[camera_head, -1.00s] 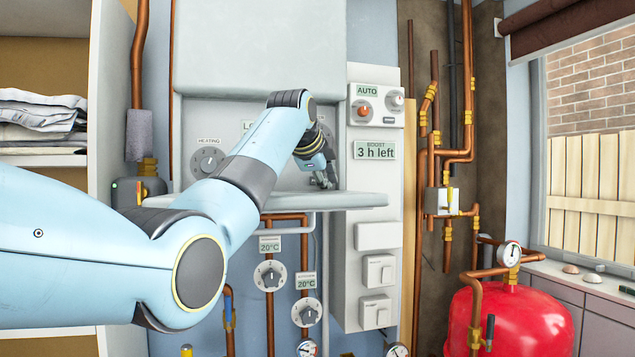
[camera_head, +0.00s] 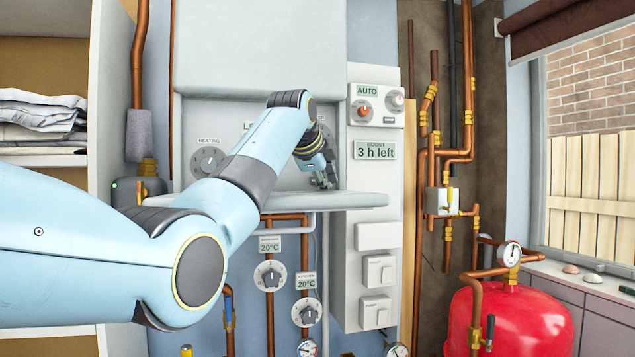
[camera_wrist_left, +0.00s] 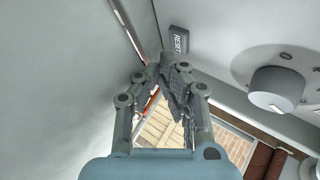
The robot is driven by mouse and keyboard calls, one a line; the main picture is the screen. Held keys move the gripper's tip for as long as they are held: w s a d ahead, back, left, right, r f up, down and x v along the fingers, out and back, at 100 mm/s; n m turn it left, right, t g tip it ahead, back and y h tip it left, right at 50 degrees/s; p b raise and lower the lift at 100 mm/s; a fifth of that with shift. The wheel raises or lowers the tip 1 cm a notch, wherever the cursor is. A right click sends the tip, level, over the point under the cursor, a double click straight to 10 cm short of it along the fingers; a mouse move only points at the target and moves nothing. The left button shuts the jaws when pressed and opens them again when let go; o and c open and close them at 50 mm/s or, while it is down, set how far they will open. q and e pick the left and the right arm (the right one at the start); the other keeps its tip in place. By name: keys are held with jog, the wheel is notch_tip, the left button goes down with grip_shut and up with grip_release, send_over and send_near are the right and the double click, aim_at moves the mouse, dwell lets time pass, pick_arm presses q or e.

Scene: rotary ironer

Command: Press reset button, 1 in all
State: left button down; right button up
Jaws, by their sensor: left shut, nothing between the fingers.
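The reset button (camera_wrist_left: 179,41) is a small dark grey key lettered RESET on the pale panel, near the top middle of the left wrist view. I cannot make it out in the head view, where my left gripper and arm cover that area. My left gripper (camera_head: 326,181) is low in front of the panel, just above the pale shelf (camera_head: 360,200). In the left wrist view its fingers (camera_wrist_left: 174,76) are together and empty, with the tips just short of the button in the picture. I cannot tell whether they touch anything. My right gripper is out of view.
A grey knob (camera_wrist_left: 276,88) stands out right of the button. A HEATING dial (camera_head: 208,160) is left of my forearm. A control box with an orange-red knob (camera_head: 364,108) and a "3 h left" display (camera_head: 375,150) stands to the right. Copper pipes (camera_head: 468,90) run further right.

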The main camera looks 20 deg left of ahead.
pick_arm(q)
jog(key=shift+w+a, duration=0.25)
jog(key=shift+w, duration=0.05)
jog(key=shift+w+a, duration=0.2)
jog(key=shift+w, duration=0.1)
dwell(0.7)
dwell(0.4)
jog(key=shift+s+d, duration=0.35)
jog(key=shift+s, duration=0.15)
jog(key=shift+s+d, duration=0.1)
jog(key=shift+s, duration=0.1)
jog(key=shift+s+d, duration=0.7)
jog(key=shift+s, duration=0.35)
jog(key=shift+s+d, duration=0.7)
jog(key=shift+s, duration=0.3)
jog(key=shift+a, duration=0.1)
